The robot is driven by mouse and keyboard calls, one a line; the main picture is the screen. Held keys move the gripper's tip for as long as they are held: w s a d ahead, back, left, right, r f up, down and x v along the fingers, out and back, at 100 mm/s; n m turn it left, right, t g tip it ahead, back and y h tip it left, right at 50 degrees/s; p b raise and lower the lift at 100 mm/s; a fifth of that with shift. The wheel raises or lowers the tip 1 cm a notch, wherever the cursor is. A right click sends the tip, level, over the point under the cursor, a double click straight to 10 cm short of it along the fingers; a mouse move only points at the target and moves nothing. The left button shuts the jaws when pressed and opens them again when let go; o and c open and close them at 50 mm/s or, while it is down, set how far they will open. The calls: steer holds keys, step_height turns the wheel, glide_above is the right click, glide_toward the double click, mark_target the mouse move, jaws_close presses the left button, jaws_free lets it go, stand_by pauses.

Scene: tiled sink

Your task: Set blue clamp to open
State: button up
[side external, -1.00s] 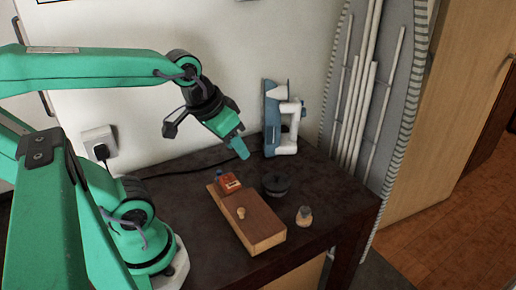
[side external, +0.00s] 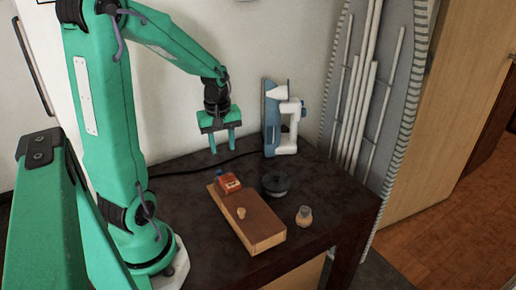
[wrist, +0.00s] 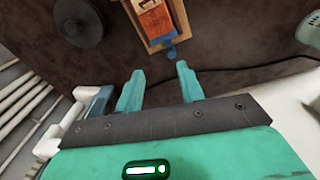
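The blue clamp (wrist: 171,49) is a small blue piece at the end of a wooden board (wrist: 184,15), beside an orange-red block (wrist: 155,20). In the side view the blue clamp (side external: 218,174) is a tiny spot at the board's far end, beside the red block (side external: 229,183); its open or closed setting is too small to tell. My gripper (side external: 224,148) hangs above the table behind the board, fingers pointing down, apart and empty. In the wrist view my gripper (wrist: 160,73) shows two separated green fingertips, with the clamp just beyond them and not touched.
A round dark lidded object (side external: 275,185) and a small wooden-and-grey knob-like object (side external: 304,216) stand right of the board. A blue-and-white iron (side external: 281,120) stands upright at the back, with a dark cable along the wall.

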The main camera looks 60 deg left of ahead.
mark_target(219, 171)
steer(key=a+f+n, duration=0.2)
steer(key=a, duration=0.1)
steer(key=shift+s+f, duration=0.35)
steer(key=shift+s, duration=0.05)
steer(key=shift+d, duration=0.1)
steer(key=shift+f, duration=0.1)
steer(key=shift+f, duration=3.8)
steer(key=shift+c, duration=0.5)
jaws_close()
